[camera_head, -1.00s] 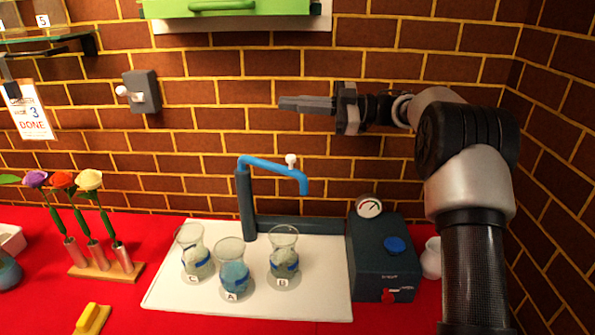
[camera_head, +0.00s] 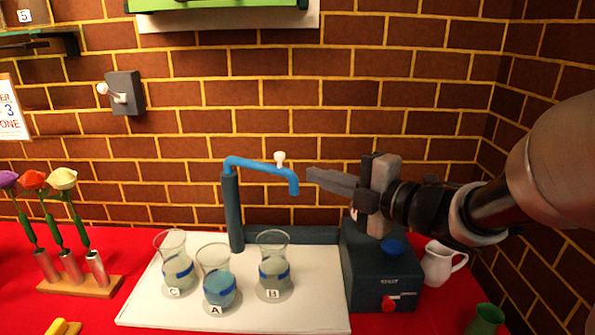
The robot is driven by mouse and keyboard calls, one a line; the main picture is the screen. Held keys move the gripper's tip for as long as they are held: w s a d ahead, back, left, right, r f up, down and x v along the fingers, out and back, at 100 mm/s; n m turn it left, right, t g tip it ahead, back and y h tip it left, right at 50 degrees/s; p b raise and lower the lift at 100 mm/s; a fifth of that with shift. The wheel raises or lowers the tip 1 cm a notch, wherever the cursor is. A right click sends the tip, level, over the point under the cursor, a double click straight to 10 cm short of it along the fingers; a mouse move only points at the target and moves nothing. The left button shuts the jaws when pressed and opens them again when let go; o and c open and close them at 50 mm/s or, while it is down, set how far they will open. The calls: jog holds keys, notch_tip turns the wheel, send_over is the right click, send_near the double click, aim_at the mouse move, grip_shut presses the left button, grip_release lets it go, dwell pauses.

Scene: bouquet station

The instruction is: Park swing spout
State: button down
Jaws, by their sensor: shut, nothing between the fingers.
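The blue swing spout (camera_head: 262,168) tops a dark upright post (camera_head: 232,212) at the back of the white board. It reaches to the right, its tip bent down above and slightly right of vase B (camera_head: 273,267). A small white knob (camera_head: 280,157) stands on the spout near its outer end. My gripper (camera_head: 312,175) is shut and empty, pointing left. Its fingertips are just right of the spout's bent end, at about its height; I cannot tell whether they touch. Vase A (camera_head: 217,280) and vase C (camera_head: 176,265) stand left of vase B.
A dark pump box (camera_head: 378,268) with blue and red knobs stands under my gripper. A white jug (camera_head: 440,262) and a green cup (camera_head: 485,318) are to its right. A wooden flower stand (camera_head: 75,287) is at left. A wall switch (camera_head: 125,93) and green cabinet (camera_head: 215,4) are above.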

jog(key=w+d+b+x, duration=0.1)
jog(key=w+d+x, duration=0.1)
jog(key=x, duration=1)
jog(key=shift+a+f+b, duration=0.15)
jog(key=shift+b, duration=0.25)
jog(key=w+d+n+g+y+p, duration=0.3)
jog(key=w+g+p, duration=0.1)
jog(key=w, duration=0.3)
jog(key=shift+w+d+p, duration=0.2)
jog(key=shift+w+p, duration=0.2)
jog(key=shift+p, duration=0.4)
